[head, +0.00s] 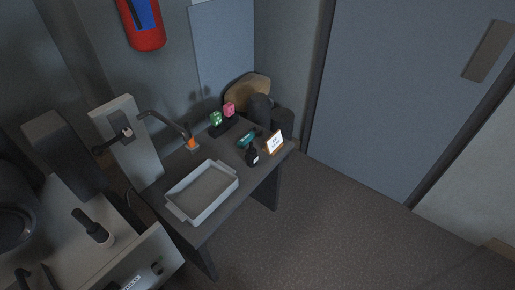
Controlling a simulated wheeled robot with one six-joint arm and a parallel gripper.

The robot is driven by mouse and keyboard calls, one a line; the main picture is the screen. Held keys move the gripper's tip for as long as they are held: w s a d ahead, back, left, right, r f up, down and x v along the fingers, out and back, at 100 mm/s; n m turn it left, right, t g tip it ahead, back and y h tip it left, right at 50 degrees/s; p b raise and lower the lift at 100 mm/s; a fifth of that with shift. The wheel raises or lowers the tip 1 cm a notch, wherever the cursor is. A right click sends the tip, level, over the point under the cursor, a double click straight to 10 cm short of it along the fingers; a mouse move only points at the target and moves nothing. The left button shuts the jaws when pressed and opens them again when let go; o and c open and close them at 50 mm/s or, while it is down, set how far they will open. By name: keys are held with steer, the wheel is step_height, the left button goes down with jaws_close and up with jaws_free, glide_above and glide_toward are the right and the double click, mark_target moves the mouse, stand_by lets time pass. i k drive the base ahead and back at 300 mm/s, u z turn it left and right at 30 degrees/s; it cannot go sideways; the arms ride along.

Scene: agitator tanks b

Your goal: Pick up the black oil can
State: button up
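A small black bottle-shaped can (252,157) with a white label stands upright on the dark table (215,219), near its front right edge. It looks like the black oil can, but it is too small to be sure. It stands in front of a teal object and left of a small framed sign. My gripper is not clearly visible in the head view.
A grey tray (203,191) sits on the table's left half. A teal object (246,138), a framed sign (275,142), green (216,118) and pink (229,109) items, and an orange-ended curved rod (193,144) are nearby. Open floor (330,235) lies right.

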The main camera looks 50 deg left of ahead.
mark_target(252, 157)
steer(key=u, duration=0.75)
steer(key=i, duration=1.25)
steer(key=u, duration=0.95)
